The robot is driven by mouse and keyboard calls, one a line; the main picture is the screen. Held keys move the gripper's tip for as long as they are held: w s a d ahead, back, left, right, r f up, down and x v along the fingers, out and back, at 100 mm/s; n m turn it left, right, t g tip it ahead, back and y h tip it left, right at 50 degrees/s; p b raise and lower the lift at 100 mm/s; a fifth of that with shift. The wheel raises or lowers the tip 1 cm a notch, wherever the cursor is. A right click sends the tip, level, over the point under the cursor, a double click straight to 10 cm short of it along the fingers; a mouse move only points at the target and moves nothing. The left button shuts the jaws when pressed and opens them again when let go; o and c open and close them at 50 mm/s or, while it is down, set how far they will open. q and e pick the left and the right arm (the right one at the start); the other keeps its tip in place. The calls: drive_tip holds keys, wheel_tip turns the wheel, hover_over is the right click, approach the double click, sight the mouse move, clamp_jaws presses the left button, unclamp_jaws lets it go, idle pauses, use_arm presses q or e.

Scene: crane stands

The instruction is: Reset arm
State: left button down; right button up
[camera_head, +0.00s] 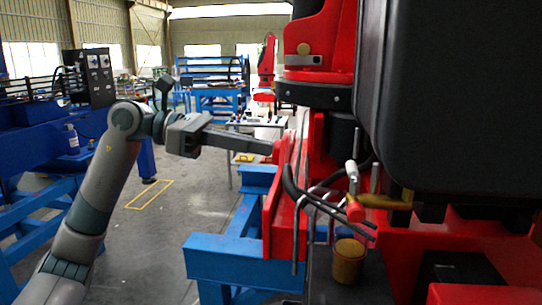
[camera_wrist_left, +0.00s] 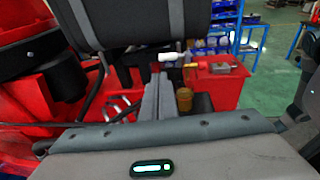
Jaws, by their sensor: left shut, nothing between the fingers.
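My left arm reaches in from the left in the head view. Its gripper (camera_head: 270,148) points right, with its fingers together and nothing held. The fingertips appear close to the red crane body (camera_head: 280,215); I cannot tell whether they touch it. In the left wrist view the closed fingers (camera_wrist_left: 157,78) point away from the camera, between the bent black levers and a brown cup (camera_wrist_left: 184,100). The levers (camera_head: 300,190) stand on the crane to the right of the gripper in the head view. My right gripper is in neither view.
A large black box (camera_head: 455,90) overhangs the right side. A blue stand (camera_head: 225,257) supports the crane. The brown cup also shows in the head view (camera_head: 348,262), below the levers. A blue workbench (camera_head: 40,150) is at left. Open grey floor (camera_head: 165,225) lies between.

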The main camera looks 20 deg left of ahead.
use_arm(q)
drive_tip(key=shift+s+a, duration=0.1)
drive_tip(key=shift+a, duration=0.2)
idle(0.4)
